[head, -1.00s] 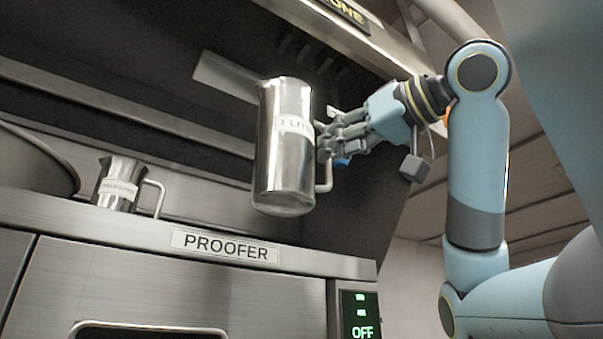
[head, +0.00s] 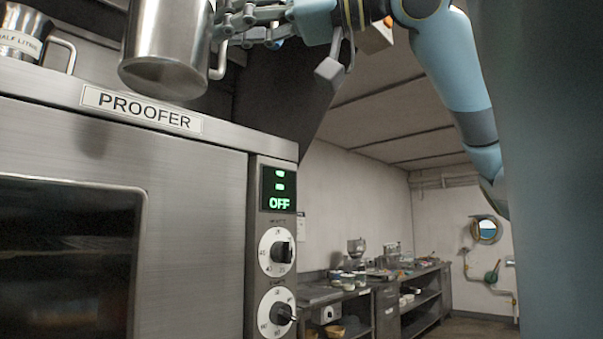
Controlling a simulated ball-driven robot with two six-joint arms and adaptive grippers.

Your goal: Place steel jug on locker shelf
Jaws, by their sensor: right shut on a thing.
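The steel jug (head: 165,50) is at the top left, upright and cut off by the picture's top edge. Its flat bottom shows, and it hangs above the top front edge of the proofer (head: 190,190). My right gripper (head: 232,25) is shut on the jug at its handle side, to the right of its body. A smaller steel jug (head: 22,32) with a half-litre label stands on the proofer at the far left. My left gripper is not in view. No locker shelf can be made out.
The proofer's control panel (head: 272,265) has a green OFF display and two dials. Beyond it, free room opens towards a steel workbench (head: 385,290) with jars and bowls along the back wall. A round porthole (head: 486,230) is at the right.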

